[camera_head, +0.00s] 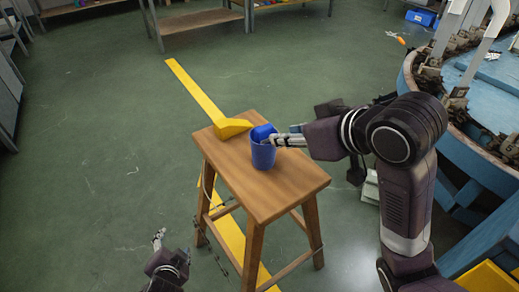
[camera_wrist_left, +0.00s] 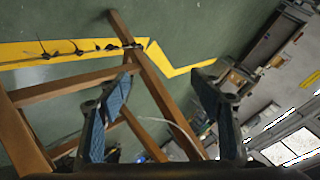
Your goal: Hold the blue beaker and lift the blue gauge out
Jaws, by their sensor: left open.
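The blue beaker (camera_head: 262,155) stands upright on the wooden stool (camera_head: 296,180). A blue piece, which looks like the blue gauge (camera_head: 263,130), shows at the beaker's mouth and rises a little above its rim. My right gripper (camera_head: 276,140) reaches in from the right. Its fingertips are at the beaker's upper right rim, by the gauge; whether they touch or grip either is unclear. My left gripper (camera_head: 158,236) is low at the left, clear of the stool. In the left wrist view it is open (camera_wrist_left: 162,85) and empty, with stool legs beyond it.
A yellow wedge-like shape (camera_head: 234,127) shows at the stool's back left edge, beside the beaker. A yellow stripe (camera_head: 195,88) runs along the green floor. A round blue machine (camera_head: 480,80) stands at the right. The floor left of the stool is clear.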

